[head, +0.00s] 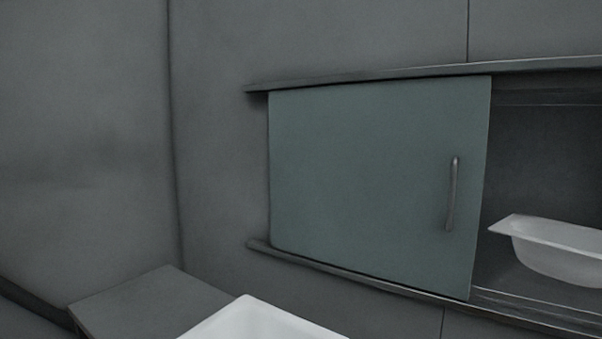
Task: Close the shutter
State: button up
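The shutter (370,185) is a flat grey-green sliding panel on the wall, held between an upper rail (380,76) and a lower rail (355,277). A vertical grey bar handle (452,194) sits near its right edge. The shutter stands to the left, and the opening (550,160) to its right is uncovered. A white bathtub shell (560,250) sits inside the opening, partly cut off by the right picture edge. My gripper is not in view.
A white tub-like shell (262,322) shows at the bottom edge, mostly cut off. A low dark flat surface (150,300) lies to its left. Grey walls meet in a corner at the left. The space in front of the shutter looks clear.

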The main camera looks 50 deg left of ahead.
aim_at(384, 179)
jog(key=u, duration=1.5)
jog(key=j+u, duration=0.25)
